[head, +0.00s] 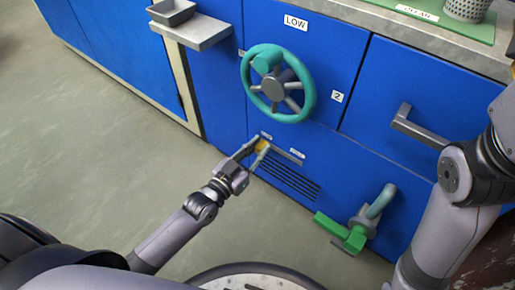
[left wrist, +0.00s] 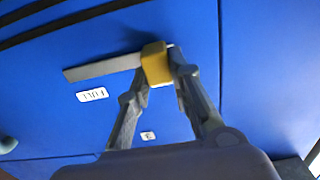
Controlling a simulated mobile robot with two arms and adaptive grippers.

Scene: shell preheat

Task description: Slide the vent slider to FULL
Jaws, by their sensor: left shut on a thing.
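The vent slider's yellow knob (head: 262,146) sits near the left end of its grey rail (head: 288,154) on the blue panel, above dark vent slots. In the left wrist view the yellow knob (left wrist: 156,63) is near the rail's right end. The rail (left wrist: 95,70) runs left from it, past the FULL label (left wrist: 92,95), which reads upside down. My left gripper (head: 257,150) is shut on the knob, and its fingers (left wrist: 163,76) partly cover it in the wrist view. My right arm shows at the right of the head view; its gripper is out of view.
A teal handwheel (head: 278,84) sits above the slider, under a LOW label (head: 296,22). A green lever and teal handle (head: 356,236) stand out at lower right. A grey drawer handle (head: 415,130) is at right. A grey shelf (head: 196,31) projects at upper left. Floor is clear at left.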

